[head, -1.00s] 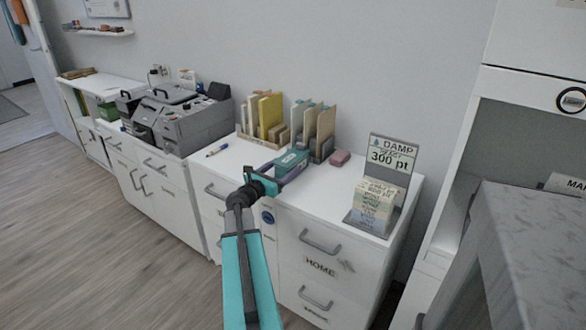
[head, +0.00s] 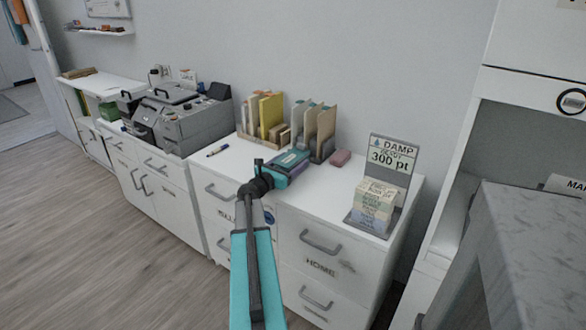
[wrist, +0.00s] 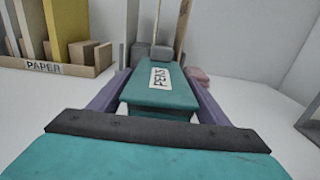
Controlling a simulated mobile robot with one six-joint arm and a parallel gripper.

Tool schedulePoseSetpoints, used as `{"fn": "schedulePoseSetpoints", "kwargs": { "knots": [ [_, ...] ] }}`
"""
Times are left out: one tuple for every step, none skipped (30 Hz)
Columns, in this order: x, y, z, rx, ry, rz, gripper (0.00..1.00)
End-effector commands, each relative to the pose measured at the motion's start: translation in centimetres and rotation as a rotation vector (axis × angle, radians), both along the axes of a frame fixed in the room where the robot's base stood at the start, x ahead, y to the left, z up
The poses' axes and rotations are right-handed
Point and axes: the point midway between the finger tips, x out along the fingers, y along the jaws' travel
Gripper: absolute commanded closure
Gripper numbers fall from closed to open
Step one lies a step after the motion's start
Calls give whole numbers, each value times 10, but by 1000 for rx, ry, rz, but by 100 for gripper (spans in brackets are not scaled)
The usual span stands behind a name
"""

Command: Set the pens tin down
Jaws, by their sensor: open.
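The pens tin (wrist: 160,82) is a teal box with a white PENS label, lying on the white desk top between the two purple-grey fingers of my gripper (wrist: 156,74). The fingers are open, one along each side of the tin. Whether they touch its sides I cannot tell. In the head view the tin (head: 293,156) is a small teal shape at the end of my gripper (head: 290,163), in front of the dark file holder. My gripper hides part of it there, and its underside is hidden.
A PAPER rack (wrist: 60,68) stands left of the tin. The dark file holder (head: 316,135) is just behind it, with a pink block (head: 340,158) to its right. A DAMP sign stand (head: 380,190) is further right.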

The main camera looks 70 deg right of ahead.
Motion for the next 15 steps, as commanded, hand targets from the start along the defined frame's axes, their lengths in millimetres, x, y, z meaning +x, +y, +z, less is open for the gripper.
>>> {"fn": "schedulePoseSetpoints", "kwargs": {
  "knots": [
    [-1,-7,0,0,0,0,30],
    [-1,-9,0,0,0,0,30],
    [-2,-11,0,0,0,0,30],
    [-2,-13,0,0,0,0,30],
    [-3,-14,0,0,0,1,30],
    [-4,-15,0,0,0,1,30],
    [-4,-15,0,0,0,1,30],
    [-4,-16,0,0,0,1,30],
    [-4,-16,0,0,0,1,30],
    [-4,-16,0,0,0,1,30],
    [-4,-16,0,0,0,1,30],
    [-4,-15,0,0,0,0,30],
    [-4,-15,0,0,0,0,30],
    [-4,-15,0,0,0,0,30],
    [-5,-15,0,0,0,0,30]
  ]
}}
